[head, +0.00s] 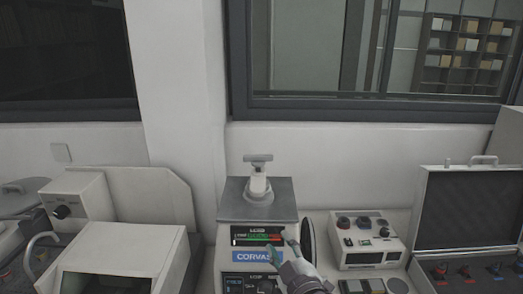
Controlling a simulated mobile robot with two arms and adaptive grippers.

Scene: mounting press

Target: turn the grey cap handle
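The grey cap handle (258,158) is a short T-shaped bar on a white stem. It stands on top of the mounting press (229,211), which has a grey top plate and a blue label on its front. My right gripper (282,244) is in front of the press, below and to the right of the handle. Its two fingers are apart with nothing visible between them, and it is clear of the handle. It covers part of the press's front panel. My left gripper is not in view.
A white machine (121,245) stands left of the press. A control box with knobs (367,238) and an open case (470,206) stand to the right. A white wall and windows are behind. The space above the handle is free.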

